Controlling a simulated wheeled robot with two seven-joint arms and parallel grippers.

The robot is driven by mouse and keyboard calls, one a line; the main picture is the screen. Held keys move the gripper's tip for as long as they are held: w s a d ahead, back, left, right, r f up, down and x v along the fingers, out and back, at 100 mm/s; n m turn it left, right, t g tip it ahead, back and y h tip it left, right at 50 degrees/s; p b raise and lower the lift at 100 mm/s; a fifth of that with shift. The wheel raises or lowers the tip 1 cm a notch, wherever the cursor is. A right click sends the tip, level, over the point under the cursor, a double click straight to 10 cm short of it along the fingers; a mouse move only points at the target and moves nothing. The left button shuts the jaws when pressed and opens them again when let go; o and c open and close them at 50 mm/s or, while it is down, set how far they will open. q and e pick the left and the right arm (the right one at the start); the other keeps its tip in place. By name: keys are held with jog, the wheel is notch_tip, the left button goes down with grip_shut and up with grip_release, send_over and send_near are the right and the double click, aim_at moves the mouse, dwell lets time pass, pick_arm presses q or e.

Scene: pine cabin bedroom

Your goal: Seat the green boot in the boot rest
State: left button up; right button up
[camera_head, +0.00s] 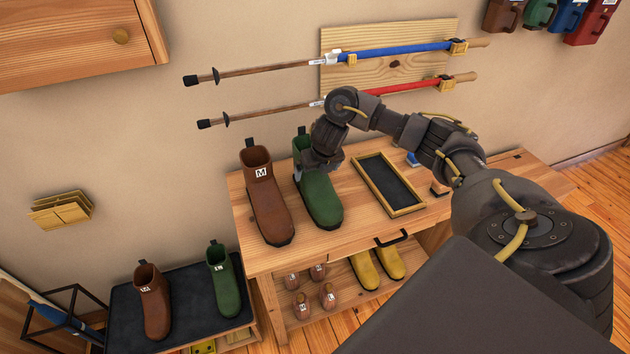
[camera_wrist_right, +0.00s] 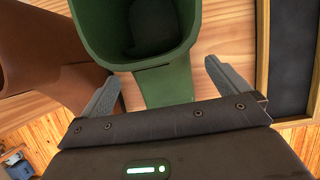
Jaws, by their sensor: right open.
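A green boot (camera_head: 321,203) stands upright on the wooden bench, right of a brown boot (camera_head: 264,205). My right gripper (camera_head: 315,168) is at the green boot's shaft, fingers pointing down toward it. In the right wrist view the gripper (camera_wrist_right: 167,88) is open, with the green boot (camera_wrist_right: 165,84) showing between and beyond the fingers; whether they touch it is unclear. The wood-framed tray with a dark inlay (camera_head: 418,207), apparently the boot rest, lies empty to the right of the boot. My left gripper is not in view.
A brown boot (camera_head: 154,303) and another green boot (camera_head: 224,283) stand on a low dark-topped stand. Two walking poles (camera_head: 290,66) hang on the wall above the bench. Small items lie right of the tray.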

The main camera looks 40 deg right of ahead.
aim_at(315, 178)
jog(key=shift+w+f, duration=0.25)
jog(key=shift+f, duration=0.55)
jog(key=x, duration=0.4)
jog(key=shift+f+p, duration=0.15)
jog(key=shift+p, duration=0.2)
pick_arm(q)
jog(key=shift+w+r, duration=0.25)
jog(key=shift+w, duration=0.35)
pick_arm(e)
jog(key=c, duration=1.4)
